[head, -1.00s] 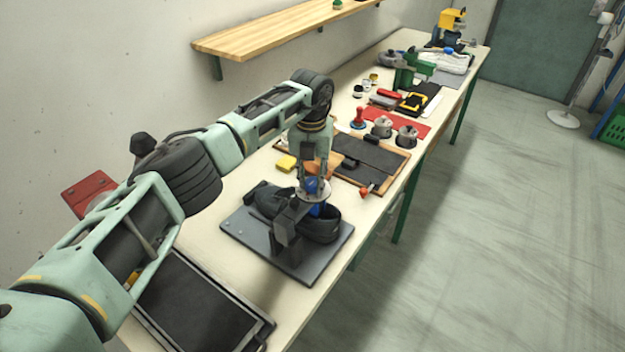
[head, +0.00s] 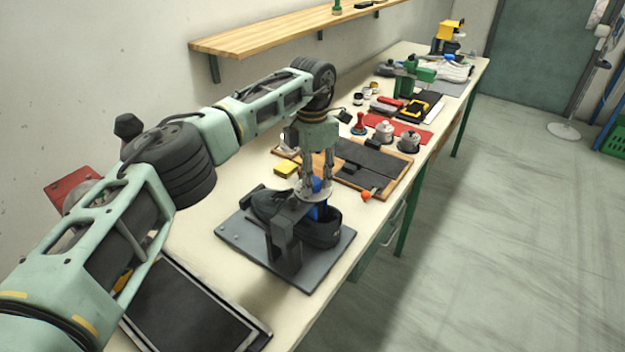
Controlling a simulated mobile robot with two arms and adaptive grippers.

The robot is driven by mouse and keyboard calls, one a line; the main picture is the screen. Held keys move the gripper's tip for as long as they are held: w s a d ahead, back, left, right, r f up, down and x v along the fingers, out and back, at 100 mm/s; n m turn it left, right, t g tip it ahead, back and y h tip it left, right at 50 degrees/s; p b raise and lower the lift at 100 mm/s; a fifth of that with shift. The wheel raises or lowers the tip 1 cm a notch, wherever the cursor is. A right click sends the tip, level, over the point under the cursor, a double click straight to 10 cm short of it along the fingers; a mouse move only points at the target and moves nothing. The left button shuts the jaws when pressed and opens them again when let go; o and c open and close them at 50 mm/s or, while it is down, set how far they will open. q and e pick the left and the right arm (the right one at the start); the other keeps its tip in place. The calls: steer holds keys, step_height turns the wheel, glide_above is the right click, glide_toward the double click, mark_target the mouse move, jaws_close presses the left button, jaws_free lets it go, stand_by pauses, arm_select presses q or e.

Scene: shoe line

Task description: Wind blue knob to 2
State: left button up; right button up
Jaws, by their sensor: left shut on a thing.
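The blue knob (head: 317,184) sits on top of a dark clamp stand, above a pale round dial disc (head: 311,195). The marks on the dial are too small to read. My left gripper (head: 317,183) points straight down from above, with its two fingers on either side of the knob, shut on it. The fingers hide part of the knob. A black shoe (head: 322,232) lies under the clamp (head: 284,236) on a grey base plate (head: 318,276). My right gripper is not in view.
A yellow block (head: 286,168) and a wooden-framed dark tray (head: 378,162) lie just behind the stand. Grey pots (head: 408,143) and other tools stand farther along the bench. A black framed panel (head: 190,310) lies in front. A wooden shelf (head: 280,30) hangs on the wall.

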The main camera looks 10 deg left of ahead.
mark_target(313, 177)
arm_select(q)
steer(key=m, duration=0.4)
steer(key=shift+w+a+r, duration=0.2)
steer(key=shift+w, duration=0.05)
steer(key=shift+d+r+m, duration=0.1)
steer(key=shift+d+m, duration=0.05)
steer(key=shift+m, duration=1.35)
steer(key=o, duration=1)
steer(key=shift+w+f, duration=0.1)
steer(key=shift+f, duration=0.15)
step_height(313, 177, up, 12)
